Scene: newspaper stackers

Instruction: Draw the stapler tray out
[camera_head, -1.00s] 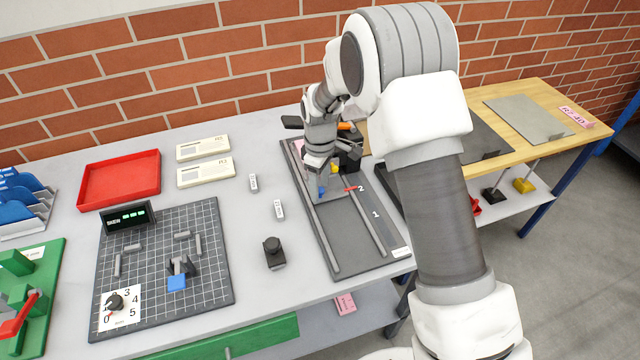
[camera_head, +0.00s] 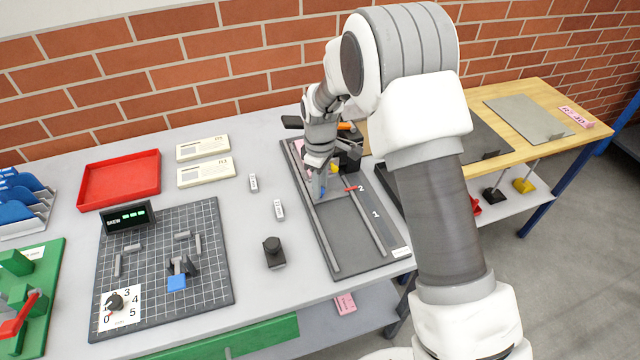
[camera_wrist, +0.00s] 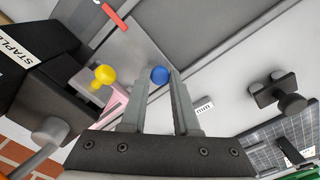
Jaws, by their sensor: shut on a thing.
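The stapler (camera_head: 350,153) is a black device at the back of a long dark track. Its label shows partly in the wrist view (camera_wrist: 14,40). A grey plate (camera_wrist: 135,45), which looks like the stapler tray, lies between the track's rails by the stapler. It bears a blue knob (camera_wrist: 159,75), also visible low between the fingers in the head view (camera_head: 323,191). My gripper (camera_head: 319,188) points down over the tray, its fingers (camera_wrist: 160,82) shut on the blue knob. A yellow knob (camera_wrist: 103,76) stands beside it on the stapler. My gripper hides part of the tray.
The track's front part (camera_head: 355,248) is clear, with marks 1 and 2 and a red pointer (camera_head: 354,188) on the right rail. A black knobbed block (camera_head: 273,252) and two small white tags (camera_head: 279,209) stand left of the track. A gridded board (camera_head: 205,230) lies further left.

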